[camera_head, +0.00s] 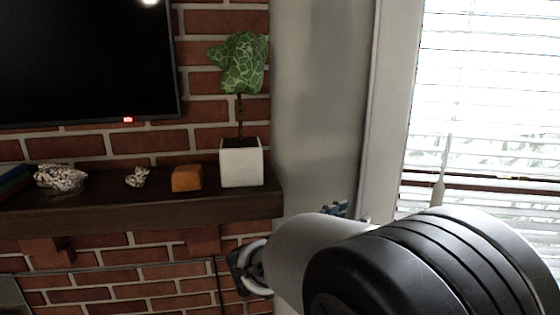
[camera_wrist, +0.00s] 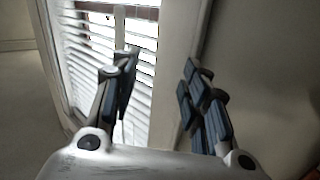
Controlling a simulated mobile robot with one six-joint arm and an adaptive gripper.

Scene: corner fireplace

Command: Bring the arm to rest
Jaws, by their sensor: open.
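My gripper (camera_wrist: 158,92) shows in the wrist view with its two dark-padded fingers apart and nothing between them. It faces the window and the pale wall beside it. In the head view my arm reaches in from the lower right, large and close to the camera, below the right end of the mantel shelf. My gripper is mostly hidden behind the arm there; only a small blue-grey part shows above the arm by the wall.
A dark mantel shelf (camera_head: 130,204) on the brick wall bears a potted plant (camera_head: 241,165), an orange block (camera_head: 187,178) and two speckled stones (camera_head: 60,178). A screen (camera_head: 80,60) hangs above. A window with blinds (camera_head: 485,90) is at right, also in the wrist view (camera_wrist: 85,60).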

